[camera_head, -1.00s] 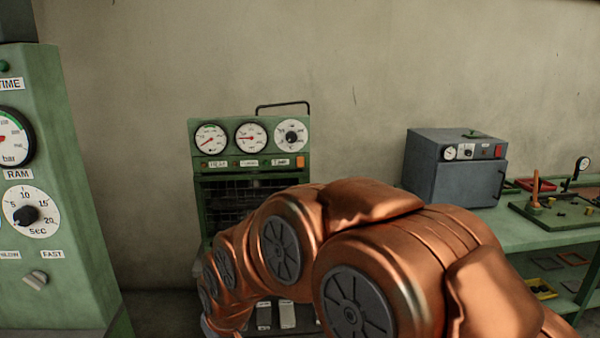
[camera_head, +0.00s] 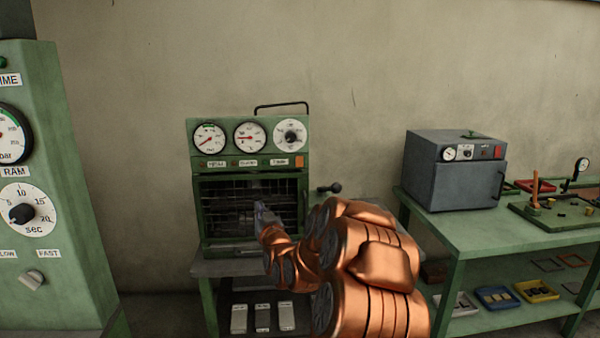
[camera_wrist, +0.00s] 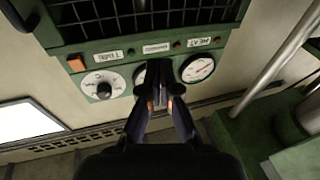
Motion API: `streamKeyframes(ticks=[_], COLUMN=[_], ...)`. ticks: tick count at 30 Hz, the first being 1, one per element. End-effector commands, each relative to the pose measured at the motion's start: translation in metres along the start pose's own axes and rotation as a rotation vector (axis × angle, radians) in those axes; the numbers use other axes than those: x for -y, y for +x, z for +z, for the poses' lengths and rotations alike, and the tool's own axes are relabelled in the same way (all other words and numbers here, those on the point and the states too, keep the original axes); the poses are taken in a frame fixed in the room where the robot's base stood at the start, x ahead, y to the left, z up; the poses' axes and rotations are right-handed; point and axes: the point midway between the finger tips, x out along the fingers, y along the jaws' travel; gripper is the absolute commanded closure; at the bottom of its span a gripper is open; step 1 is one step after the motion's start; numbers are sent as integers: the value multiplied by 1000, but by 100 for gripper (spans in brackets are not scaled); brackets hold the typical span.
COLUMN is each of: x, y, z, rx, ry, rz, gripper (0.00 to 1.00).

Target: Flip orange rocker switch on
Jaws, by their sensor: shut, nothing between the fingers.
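The orange rocker switch (camera_head: 299,161) is at the right end of the control panel on the green oven (camera_head: 194,185). In the wrist view, which shows the panel upside down, the switch (camera_wrist: 76,64) is at the upper left, beside the dial knob (camera_wrist: 104,90). My gripper (camera_head: 260,208) is in front of the oven's barred window, below and left of the switch. In the wrist view my gripper (camera_wrist: 160,92) is shut and empty, its fingers overlapping the middle gauge. It is apart from the switch. I cannot tell which way the rocker is tilted.
A grey oven (camera_head: 432,175) with a red-orange switch stands on the green bench (camera_head: 475,240) at right. A green press cabinet (camera_head: 65,230) is at left. A black-knobbed lever (camera_head: 331,188) juts out beside the green oven. Open space lies before its panel.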

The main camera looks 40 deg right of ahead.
Motion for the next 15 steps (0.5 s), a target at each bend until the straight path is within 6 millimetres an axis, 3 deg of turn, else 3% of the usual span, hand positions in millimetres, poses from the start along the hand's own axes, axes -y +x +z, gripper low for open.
streamKeyframes(ticks=[1, 6, 10, 15], x=[-22, -81, -112, -129], y=[2, -4, -13, -22], z=[3, -10, -16, -21], rx=[-54, -249, -352, -418], ry=[-3, -24, -44, -57], rz=[40, 154, 216, 254], gripper=[100, 100, 100, 100])
